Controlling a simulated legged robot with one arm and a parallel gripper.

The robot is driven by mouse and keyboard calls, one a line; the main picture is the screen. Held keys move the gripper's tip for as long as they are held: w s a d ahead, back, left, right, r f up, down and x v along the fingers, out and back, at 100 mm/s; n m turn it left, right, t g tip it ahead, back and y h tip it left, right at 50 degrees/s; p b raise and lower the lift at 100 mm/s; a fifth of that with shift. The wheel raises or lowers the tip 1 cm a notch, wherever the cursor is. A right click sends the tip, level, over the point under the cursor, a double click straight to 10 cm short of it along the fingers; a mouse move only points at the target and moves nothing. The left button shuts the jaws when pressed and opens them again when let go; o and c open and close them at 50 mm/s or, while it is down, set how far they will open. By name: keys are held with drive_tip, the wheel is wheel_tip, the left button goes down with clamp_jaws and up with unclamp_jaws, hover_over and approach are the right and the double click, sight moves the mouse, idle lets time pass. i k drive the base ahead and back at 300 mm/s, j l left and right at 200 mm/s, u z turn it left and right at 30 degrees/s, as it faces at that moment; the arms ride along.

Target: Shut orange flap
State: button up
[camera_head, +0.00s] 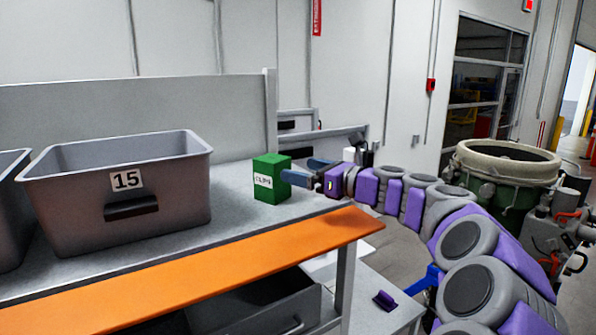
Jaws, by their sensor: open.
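The orange flap (215,268) is a long flat panel along the front edge of the grey bench (190,235). It sticks out over a dark grey drawer or bin (265,303) below, whose front and handle show under it. My gripper (300,171) is at the right end of the bench top, beyond the flap and above its level. Its blue fingers are spread and point left toward a green box (271,183) marked "CLIPS". The fingers are close to the box; I cannot tell whether they touch it.
A grey bin (125,200) marked 15 stands on the bench, with another bin (10,215) at the left edge. A grey post (346,285) stands under the flap's right end. A small purple part (384,300) lies on a lower surface. A green turbine drum (500,185) stands at right.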

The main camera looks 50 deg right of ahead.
sight(132, 303)
drive_tip(key=k+l, duration=0.1)
drive_tip(key=k, duration=0.4)
drive_tip(key=k+l, duration=0.15)
drive_tip(key=k, duration=0.35)
